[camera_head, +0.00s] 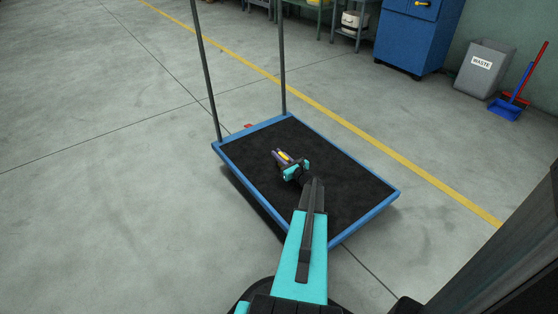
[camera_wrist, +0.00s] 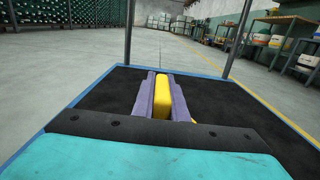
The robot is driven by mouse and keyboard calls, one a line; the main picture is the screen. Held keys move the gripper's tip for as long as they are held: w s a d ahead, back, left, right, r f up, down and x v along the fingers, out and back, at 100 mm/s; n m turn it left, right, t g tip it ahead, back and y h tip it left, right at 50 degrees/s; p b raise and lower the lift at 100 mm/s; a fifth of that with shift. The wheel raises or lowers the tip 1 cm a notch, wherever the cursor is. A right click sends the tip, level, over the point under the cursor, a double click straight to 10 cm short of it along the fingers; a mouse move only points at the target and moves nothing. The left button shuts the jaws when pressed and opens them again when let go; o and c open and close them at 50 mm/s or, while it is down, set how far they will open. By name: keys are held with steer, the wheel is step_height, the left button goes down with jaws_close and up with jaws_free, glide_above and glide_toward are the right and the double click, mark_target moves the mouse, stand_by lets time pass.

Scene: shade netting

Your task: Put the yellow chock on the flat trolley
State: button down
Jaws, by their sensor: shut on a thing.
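The flat trolley (camera_head: 345,190) has a black deck with a blue rim and two upright grey posts at its far left end. It also fills the lower part of the wrist view (camera_wrist: 240,108). The yellow chock (camera_wrist: 162,97) sits between the two purple fingers of my gripper (camera_wrist: 161,96), which is shut on it. In the head view the gripper (camera_head: 285,160) is over the trolley deck, and only a small bit of the yellow chock (camera_head: 285,156) shows. I cannot tell whether the chock touches the deck.
A blue cabinet (camera_head: 417,35), a grey waste bin (camera_head: 484,69) and a blue dustpan (camera_head: 506,109) stand by the far wall. A yellow floor line (camera_head: 345,122) runs behind the trolley. A dark post (camera_head: 510,250) is at the lower right. The floor left of the trolley is clear.

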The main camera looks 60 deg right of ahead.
steer(key=shift+f, duration=0.9)
steer(key=shift+f+b, duration=0.2)
steer(key=shift+b, duration=0.1)
steer(key=c, duration=1.8)
jaws_free()
steer(key=shift+o, duration=0.2)
steer(key=shift+r, duration=0.1)
steer(key=shift+r, duration=0.15)
steer(key=p+v, duration=0.3)
steer(key=v, duration=0.7)
steer(key=shift+s+r+p, duration=0.1)
steer(key=shift+p, duration=0.3)
steer(key=shift+v, duration=0.9)
steer(key=shift+s, duration=0.1)
